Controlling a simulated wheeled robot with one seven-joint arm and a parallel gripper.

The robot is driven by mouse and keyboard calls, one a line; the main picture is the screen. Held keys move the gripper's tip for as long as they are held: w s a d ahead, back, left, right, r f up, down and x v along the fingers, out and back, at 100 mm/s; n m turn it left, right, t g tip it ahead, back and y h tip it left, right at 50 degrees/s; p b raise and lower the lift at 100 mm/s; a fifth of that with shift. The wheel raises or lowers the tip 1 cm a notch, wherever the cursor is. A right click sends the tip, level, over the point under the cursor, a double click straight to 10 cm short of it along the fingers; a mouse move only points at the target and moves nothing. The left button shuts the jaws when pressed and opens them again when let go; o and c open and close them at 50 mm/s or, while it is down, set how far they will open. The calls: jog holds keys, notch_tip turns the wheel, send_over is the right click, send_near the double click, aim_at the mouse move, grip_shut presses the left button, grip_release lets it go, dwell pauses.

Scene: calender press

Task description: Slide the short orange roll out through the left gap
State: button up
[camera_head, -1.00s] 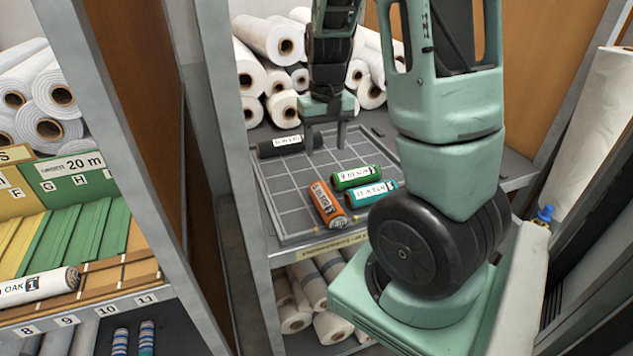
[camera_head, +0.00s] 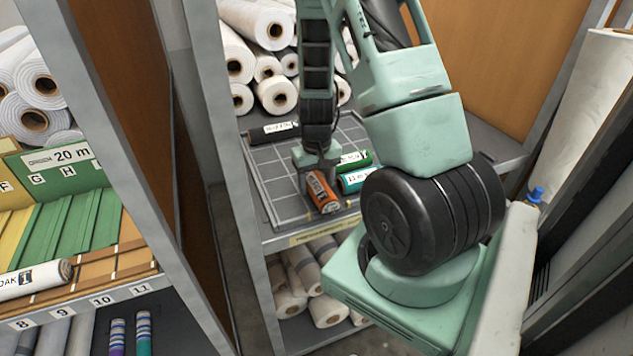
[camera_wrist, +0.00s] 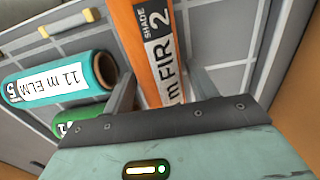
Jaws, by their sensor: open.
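The short orange roll (camera_head: 322,190) lies near the front edge of the gridded tray (camera_head: 275,195). Its label reads FIR in the wrist view (camera_wrist: 148,40). My gripper (camera_head: 316,172) is open and low over the roll's rear part. In the wrist view the roll passes between the two fingers (camera_wrist: 160,82), one on each side; I cannot tell whether either finger touches it. My gripper hides part of the roll in the head view. Which opening is the left gap is not clear.
A teal roll (camera_head: 357,180) lies close to the right of the orange one, with a green roll (camera_head: 355,159) behind it. A black roll (camera_head: 272,133) lies at the back left. Small yellow pegs (camera_head: 308,217) stand at the front edge. The tray's left part is clear.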

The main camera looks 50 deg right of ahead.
aim_at(321, 184)
jog(key=shift+f, duration=0.15)
jog(key=shift+c, duration=0.4)
jog(key=c, duration=0.8)
jog(key=shift+s+a, duration=0.35)
jog(key=shift+s, duration=0.2)
jog(key=shift+s+a, duration=0.35)
jog(key=shift+s, duration=0.2)
jog(key=o, duration=1.2)
jog(key=shift+r, duration=0.2)
notch_tip(321, 184, up, 17)
jog(key=shift+r+p, duration=0.1)
jog(key=shift+p, duration=0.25)
